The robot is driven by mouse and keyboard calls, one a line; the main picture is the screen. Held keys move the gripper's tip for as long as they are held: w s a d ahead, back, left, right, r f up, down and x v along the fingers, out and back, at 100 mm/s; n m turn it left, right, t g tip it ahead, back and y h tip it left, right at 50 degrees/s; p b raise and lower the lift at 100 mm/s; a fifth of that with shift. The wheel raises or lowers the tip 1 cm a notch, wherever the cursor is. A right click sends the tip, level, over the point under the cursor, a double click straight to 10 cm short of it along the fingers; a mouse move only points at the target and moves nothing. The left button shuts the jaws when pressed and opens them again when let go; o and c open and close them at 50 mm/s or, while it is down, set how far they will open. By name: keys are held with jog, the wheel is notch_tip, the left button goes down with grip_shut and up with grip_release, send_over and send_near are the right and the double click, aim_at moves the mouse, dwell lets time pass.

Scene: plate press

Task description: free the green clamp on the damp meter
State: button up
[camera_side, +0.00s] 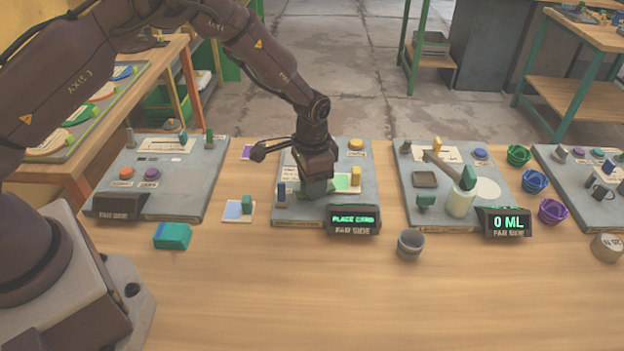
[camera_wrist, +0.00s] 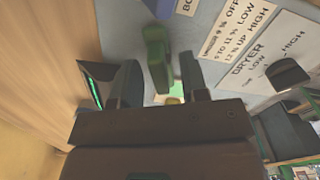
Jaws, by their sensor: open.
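The damp meter is a grey board (camera_side: 362,208) in the middle of the table, with a black display (camera_side: 354,219) reading "PLACE CARD" at its near edge. The green clamp (camera_side: 314,189) is on this board, directly under my gripper (camera_side: 312,178) and partly hidden by it. In the wrist view the green clamp (camera_wrist: 157,58) appears between the two dark fingers of my gripper (camera_wrist: 160,78). The fingers are open, with a gap visible on either side of the clamp. I cannot tell how far the clamp is below the fingertips.
The table front is clear.

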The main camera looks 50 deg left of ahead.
grip_shut()
jog(key=shift+n, duration=0.4)
jog(key=n, duration=0.3)
jog(key=shift+n, duration=0.4)
jog(key=n, duration=0.9)
jog(key=shift+r+n, duration=0.1)
jog(key=shift+n, duration=2.1)
